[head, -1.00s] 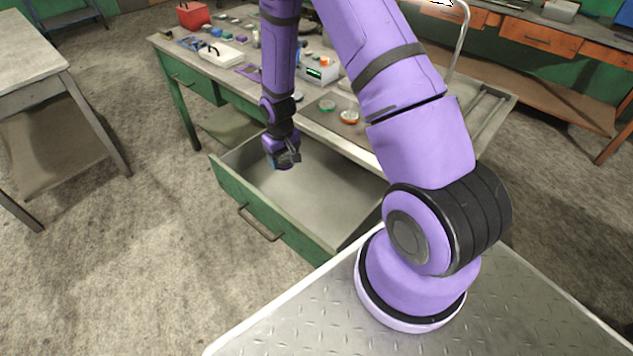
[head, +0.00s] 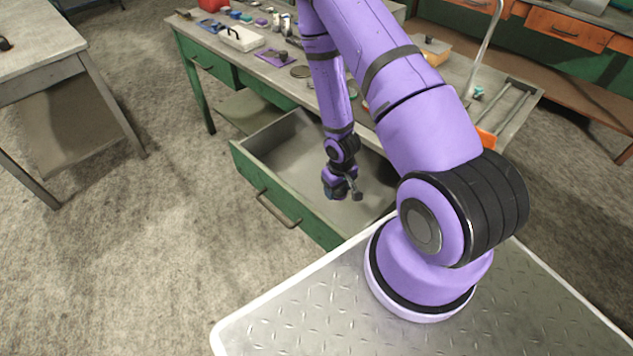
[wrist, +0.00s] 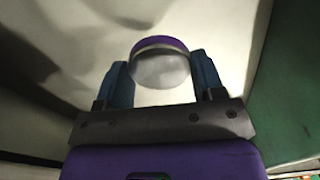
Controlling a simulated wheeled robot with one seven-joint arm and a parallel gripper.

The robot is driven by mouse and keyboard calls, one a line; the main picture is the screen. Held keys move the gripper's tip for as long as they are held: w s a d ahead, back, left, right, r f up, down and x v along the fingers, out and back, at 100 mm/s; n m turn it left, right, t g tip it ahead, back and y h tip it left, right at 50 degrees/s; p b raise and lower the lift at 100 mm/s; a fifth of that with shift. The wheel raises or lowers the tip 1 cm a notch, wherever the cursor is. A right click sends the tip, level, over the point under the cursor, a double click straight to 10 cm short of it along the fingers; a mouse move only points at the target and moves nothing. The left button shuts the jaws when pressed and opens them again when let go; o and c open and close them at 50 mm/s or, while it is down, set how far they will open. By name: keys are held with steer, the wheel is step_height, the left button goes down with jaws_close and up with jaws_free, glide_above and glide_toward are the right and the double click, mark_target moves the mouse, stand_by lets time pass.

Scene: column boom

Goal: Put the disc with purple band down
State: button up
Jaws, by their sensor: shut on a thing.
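The disc with purple band (wrist: 160,68) shows in the wrist view as a pale round face with a purple edge along its top. It sits between the two blue fingers of my gripper (wrist: 163,78), which is shut on it. In the head view my gripper (head: 350,190) points down into the open green drawer (head: 250,178), toward its near right part. I cannot make out the disc clearly in the head view. In the wrist view the pale drawer floor lies behind the disc; I cannot tell whether they touch.
The drawer belongs to a green workbench (head: 205,70) with a white box (head: 241,38), a red box (head: 212,5) and several small items on top. The drawer's visible floor looks empty. A grey table (head: 40,55) stands at the left.

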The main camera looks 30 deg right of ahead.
glide_above(314, 189)
steer(key=shift+s+d+f, duration=0.1)
steer(key=shift+s+f, duration=0.25)
steer(key=shift+f, duration=0.05)
steer(key=shift+w+f, duration=0.2)
steer(key=shift+f, duration=0.7)
steer(key=shift+w+f, duration=0.15)
steer(key=shift+f, duration=0.75)
steer(key=o, duration=1.2)
steer(key=shift+c, duration=0.2)
step_height(314, 189, up, 12)
steer(key=shift+r, duration=0.15)
